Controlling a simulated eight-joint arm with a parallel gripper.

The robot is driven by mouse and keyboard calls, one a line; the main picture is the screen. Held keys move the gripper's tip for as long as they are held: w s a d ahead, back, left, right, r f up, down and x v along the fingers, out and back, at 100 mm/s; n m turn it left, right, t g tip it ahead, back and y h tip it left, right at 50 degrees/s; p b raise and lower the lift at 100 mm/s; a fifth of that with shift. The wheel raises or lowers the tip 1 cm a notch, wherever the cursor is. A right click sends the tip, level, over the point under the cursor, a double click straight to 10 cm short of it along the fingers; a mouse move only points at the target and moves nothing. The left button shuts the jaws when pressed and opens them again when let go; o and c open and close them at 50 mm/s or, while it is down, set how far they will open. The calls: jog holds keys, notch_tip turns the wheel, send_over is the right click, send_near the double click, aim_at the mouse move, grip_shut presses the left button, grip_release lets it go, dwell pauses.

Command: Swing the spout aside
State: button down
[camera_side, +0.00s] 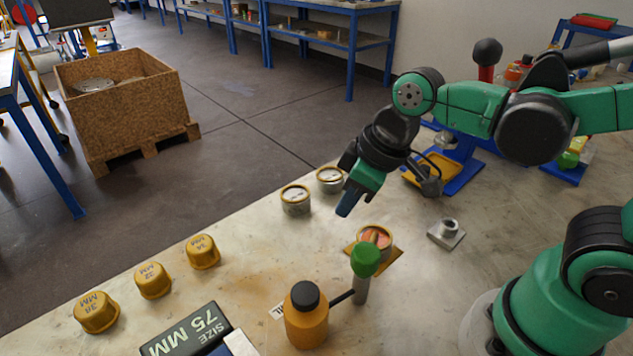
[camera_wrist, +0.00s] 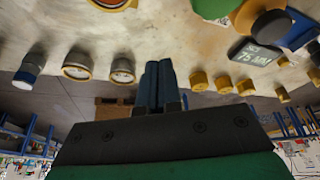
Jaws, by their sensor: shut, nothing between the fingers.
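A yellow-orange vessel with a dark cap (camera_side: 306,318) stands at the front of the bench. A dark spout-like bar (camera_side: 341,298) runs from its side to a grey post with a green knob (camera_side: 365,260). Just behind the knob is an open round flanged vessel (camera_side: 376,238) with a pinkish inside, on a yellow square plate. My gripper (camera_side: 344,211) is shut and empty, above the bench, behind and left of the open vessel and apart from the bar. In the wrist view its blue fingers (camera_wrist: 158,68) are together; the dark-capped vessel (camera_wrist: 270,28) shows at upper right.
Two gold-rimmed cans (camera_side: 296,201) stand left of my gripper. Several gold caps (camera_side: 152,280) and a "SIZE 75 MM" sign (camera_side: 190,332) lie at front left. A metal block (camera_side: 447,232) and a blue stand (camera_side: 455,174) are at right.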

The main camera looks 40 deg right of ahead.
jog(key=shift+s+d+f, duration=0.2)
jog(key=shift+s+f, duration=0.2)
jog(key=shift+f, duration=0.25)
jog(key=shift+s+d+f, duration=0.25)
jog(key=shift+s+f, duration=0.2)
jog(key=shift+f, duration=0.2)
jog(key=shift+s+d+f, duration=0.2)
jog(key=shift+s+f, duration=0.2)
jog(key=shift+f, duration=0.25)
